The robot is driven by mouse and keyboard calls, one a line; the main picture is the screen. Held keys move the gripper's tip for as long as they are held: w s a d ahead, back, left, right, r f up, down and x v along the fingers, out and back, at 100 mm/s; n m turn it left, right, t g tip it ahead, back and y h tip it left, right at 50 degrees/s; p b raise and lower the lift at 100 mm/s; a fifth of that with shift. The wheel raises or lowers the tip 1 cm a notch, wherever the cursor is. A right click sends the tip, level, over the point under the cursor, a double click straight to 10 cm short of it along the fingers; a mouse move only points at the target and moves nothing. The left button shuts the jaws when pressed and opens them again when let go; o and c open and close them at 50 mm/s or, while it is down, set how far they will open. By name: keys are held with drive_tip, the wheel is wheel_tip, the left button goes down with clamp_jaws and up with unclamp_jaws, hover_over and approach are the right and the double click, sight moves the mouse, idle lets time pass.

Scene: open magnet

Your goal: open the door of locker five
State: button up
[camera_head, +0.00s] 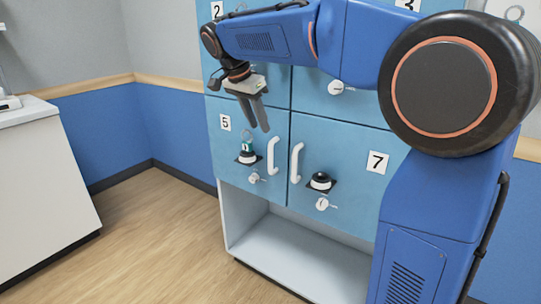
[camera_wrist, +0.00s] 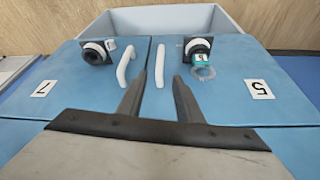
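The light blue door of locker five (camera_head: 230,143) is shut, with a "5" label at its upper left. Its white vertical handle (camera_head: 273,155) is near its right edge. A dark round fixture (camera_head: 247,157) with a teal tag and a ring sits left of the handle, above a small white knob (camera_head: 254,178). My gripper (camera_head: 258,127) is above the handle in the head view, fingers pointing down, apart and empty. In the upside-down wrist view, locker five's handle (camera_wrist: 160,66) appears between and beyond the fingertips (camera_wrist: 159,75); contact does not show.
Locker seven (camera_head: 375,185) is to the right, shut, with its own white handle (camera_head: 296,162) close to locker five's, plus a dark fixture (camera_head: 320,181). An open pale compartment (camera_head: 290,250) is below. A white cabinet (camera_head: 40,190) stands left; the wooden floor between is clear.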

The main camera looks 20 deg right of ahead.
sight(269, 150)
drive_tip(key=x, duration=1.4)
drive_tip(key=shift+d, duration=0.1)
clamp_jaws()
